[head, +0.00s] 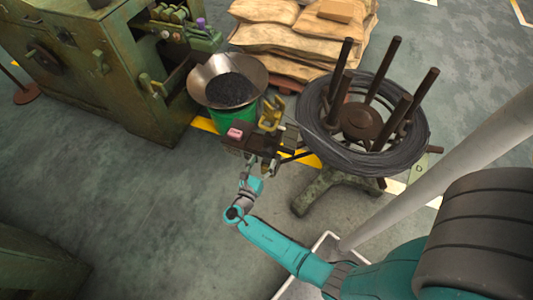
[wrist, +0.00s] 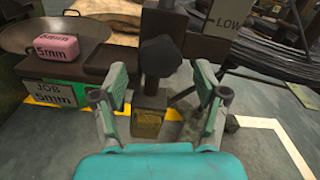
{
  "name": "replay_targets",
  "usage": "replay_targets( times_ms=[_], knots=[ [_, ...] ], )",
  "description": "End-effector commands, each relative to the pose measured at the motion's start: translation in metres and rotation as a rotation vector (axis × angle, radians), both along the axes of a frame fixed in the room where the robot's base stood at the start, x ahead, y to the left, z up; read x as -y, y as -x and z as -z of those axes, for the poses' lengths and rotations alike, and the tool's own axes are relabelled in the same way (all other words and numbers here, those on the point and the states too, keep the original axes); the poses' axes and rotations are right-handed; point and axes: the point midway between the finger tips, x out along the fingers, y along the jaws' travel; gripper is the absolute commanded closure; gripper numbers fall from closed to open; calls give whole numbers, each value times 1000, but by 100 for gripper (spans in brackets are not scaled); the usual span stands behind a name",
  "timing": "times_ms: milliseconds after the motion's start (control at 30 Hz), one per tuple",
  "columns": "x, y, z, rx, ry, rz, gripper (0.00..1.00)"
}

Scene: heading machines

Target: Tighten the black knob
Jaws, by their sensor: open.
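The black knob (wrist: 160,56) is a dark, faceted piece on an upright post, in the upper middle of the wrist view. My gripper (wrist: 161,96) is open, with one finger left and one finger right of the knob's post. The fingertips sit lower in the picture than the knob, and no contact shows. In the head view my gripper (head: 256,172) is small, at the near side of the dark stand (head: 262,143). I cannot make out the knob clearly there.
A LOW sign (wrist: 232,20) is to the right. A wire coil (head: 318,145) on a spool and a metal bowl (head: 207,74) flank the stand.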

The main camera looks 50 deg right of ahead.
Motion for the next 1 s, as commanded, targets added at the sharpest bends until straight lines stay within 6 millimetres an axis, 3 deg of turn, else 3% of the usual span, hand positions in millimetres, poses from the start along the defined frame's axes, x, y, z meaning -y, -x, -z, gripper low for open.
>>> replay_targets(
  times_ms=[300, 700, 767, 933, 1000],
  knots=[
    [35, -12, 0, 0, -1, 1, 28],
    [40, -15, 0, 0, 0, -2, 28],
    [40, -15, 0, 0, 0, -1, 40],
    [40, -14, 0, 0, 0, -1, 82],
    [40, -15, 0, 0, 0, -1, 88]
  ],
)
